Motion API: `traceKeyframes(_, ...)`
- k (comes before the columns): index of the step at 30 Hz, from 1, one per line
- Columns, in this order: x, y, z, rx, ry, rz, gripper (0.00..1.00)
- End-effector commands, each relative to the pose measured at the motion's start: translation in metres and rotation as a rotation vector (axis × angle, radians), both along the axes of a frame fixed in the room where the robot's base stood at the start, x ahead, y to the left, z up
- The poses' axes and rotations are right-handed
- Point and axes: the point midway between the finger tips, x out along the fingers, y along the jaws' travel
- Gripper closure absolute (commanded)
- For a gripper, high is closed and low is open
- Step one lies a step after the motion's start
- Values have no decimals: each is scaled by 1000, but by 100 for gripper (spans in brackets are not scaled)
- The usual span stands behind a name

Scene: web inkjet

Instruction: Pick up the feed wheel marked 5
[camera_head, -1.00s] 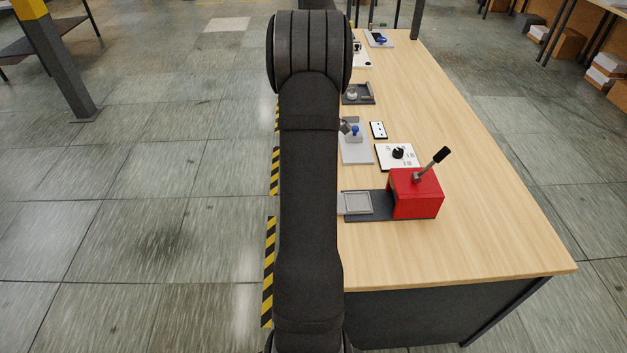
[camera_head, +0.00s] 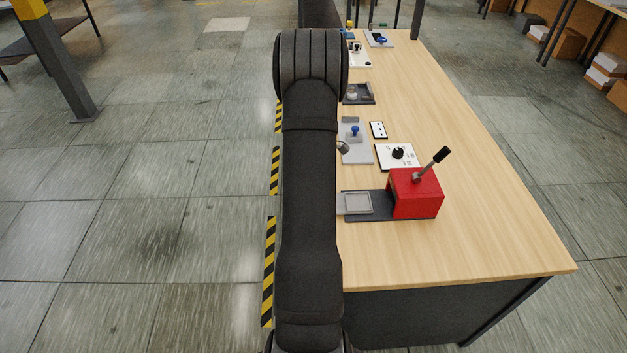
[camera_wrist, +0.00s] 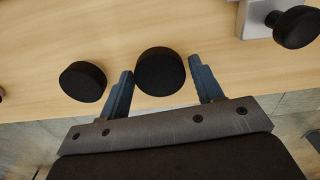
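In the wrist view a round black wheel (camera_wrist: 160,71) stands on the wooden table between the two blue fingers of my gripper (camera_wrist: 163,84). The fingers are open, with a gap showing on the right side of the wheel and a narrow one on the left. A second black wheel (camera_wrist: 83,81) stands to the left, outside the left finger. No number can be read on either wheel. In the head view my arm hides the gripper and the wheels.
In the wrist view a black knob (camera_wrist: 296,27) on a pale block is at the upper right. In the head view a red box (camera_head: 416,193) with a lever and several small fixtures stand along the left side of the table (camera_head: 480,210). The table's right side is clear.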

Motion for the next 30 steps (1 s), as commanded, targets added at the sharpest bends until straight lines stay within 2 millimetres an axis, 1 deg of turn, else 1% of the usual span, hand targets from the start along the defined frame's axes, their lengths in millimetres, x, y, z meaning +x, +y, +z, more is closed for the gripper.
traceKeyframes(1, 0, 0, 0, 0, 0, 0, 51)
traceKeyframes(5, 0, 0, 0, 0, 0, 0, 76)
traceKeyframes(13, 0, 0, 1, 0, -1, 0, 77)
traceKeyframes(17, 1, 0, 8, 0, -2, 0, 77)
traceKeyframes(20, 1, 0, 20, -1, -4, 0, 77)
traceKeyframes(24, 1, -1, 46, -1, -5, -1, 77)
traceKeyframes(26, -9, -15, 52, -1, -3, -5, 77)
traceKeyframes(30, -27, -42, 71, -1, -3, -6, 77)
